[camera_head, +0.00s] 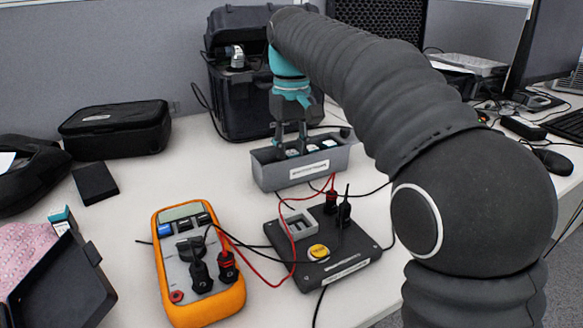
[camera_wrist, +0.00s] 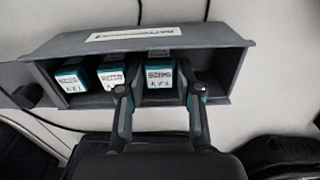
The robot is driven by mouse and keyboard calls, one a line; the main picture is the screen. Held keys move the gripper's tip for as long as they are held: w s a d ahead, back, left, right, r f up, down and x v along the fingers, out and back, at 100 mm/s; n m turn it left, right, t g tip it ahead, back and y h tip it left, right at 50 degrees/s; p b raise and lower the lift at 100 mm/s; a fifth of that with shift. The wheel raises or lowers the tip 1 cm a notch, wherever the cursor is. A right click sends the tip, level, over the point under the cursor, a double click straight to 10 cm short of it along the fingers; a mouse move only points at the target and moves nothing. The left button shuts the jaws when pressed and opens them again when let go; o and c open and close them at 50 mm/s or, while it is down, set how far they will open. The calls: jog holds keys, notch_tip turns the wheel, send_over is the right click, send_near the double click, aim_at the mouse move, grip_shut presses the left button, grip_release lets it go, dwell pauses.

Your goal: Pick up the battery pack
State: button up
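Several battery packs with teal bodies and white labels stand in a row in a grey bin (camera_head: 268,177). In the wrist view the bin (camera_wrist: 60,50) holds a left pack (camera_wrist: 72,79), a middle pack (camera_wrist: 112,76) and a right pack (camera_wrist: 160,75). My gripper (camera_wrist: 160,90) is open, with one finger on each side of the right pack. A gap shows between the pack and each finger. In the head view my gripper (camera_head: 291,148) points down into the bin, and its fingertips partly hide the packs.
An orange multimeter (camera_head: 236,296) and a dark test box (camera_head: 355,252) with red and black leads stand in front of the bin. A black case (camera_head: 240,100) stands behind it. An open dark box (camera_head: 62,285) lies at front left.

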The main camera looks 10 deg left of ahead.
notch_tip(320, 180, down, 2)
jog(key=shift+f, duration=0.25)
grip_shut()
jog(key=shift+r, duration=0.15)
